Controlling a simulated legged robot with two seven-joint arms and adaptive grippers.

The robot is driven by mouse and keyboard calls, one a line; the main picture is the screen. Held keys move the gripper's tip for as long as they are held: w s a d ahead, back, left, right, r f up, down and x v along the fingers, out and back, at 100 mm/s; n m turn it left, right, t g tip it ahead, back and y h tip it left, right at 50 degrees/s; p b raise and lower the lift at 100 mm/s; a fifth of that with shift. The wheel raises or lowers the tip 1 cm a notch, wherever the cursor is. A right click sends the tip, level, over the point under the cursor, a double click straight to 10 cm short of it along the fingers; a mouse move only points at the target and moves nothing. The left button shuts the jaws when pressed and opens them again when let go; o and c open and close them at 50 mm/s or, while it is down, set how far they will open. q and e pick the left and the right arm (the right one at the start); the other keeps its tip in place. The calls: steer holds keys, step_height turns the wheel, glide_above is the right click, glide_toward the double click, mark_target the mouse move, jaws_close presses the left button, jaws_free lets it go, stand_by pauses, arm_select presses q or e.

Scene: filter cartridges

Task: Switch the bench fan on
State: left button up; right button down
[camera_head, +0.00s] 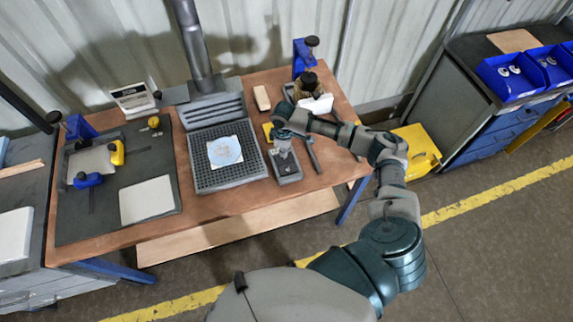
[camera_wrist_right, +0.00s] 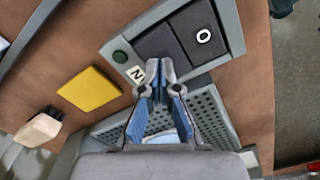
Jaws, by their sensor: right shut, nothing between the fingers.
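A grey switch box (camera_head: 286,172) lies on the bench, just right of the perforated extraction tray (camera_head: 233,184). In the right wrist view the switch box (camera_wrist_right: 233,30) shows a dark rocker with a white O on one half (camera_wrist_right: 198,32), a dark green round lamp or button (camera_wrist_right: 120,57) and a white label partly reading N (camera_wrist_right: 136,74). My right gripper (camera_head: 284,150) is above the box. In the wrist view its closed, empty fingertips (camera_wrist_right: 160,68) overlap the rocker's unmarked half; I cannot tell whether they touch. My left gripper is not in view.
A yellow block (camera_wrist_right: 90,90) lies beside the box. A duct (camera_head: 195,50) rises behind the tray. A dark mat (camera_head: 75,210) with blue and yellow tools covers the bench's left. A blue-based stand (camera_head: 303,58) and clutter are at the back right.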

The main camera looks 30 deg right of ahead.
steer(key=shift+f, duration=0.7)
stand_by(0.3)
step_height(320, 180, up, 5)
steer(key=p, duration=0.5)
steer(key=shift+f, duration=0.1)
steer(key=shift+r+p, duration=1.1)
steer(key=shift+r, duration=0.05)
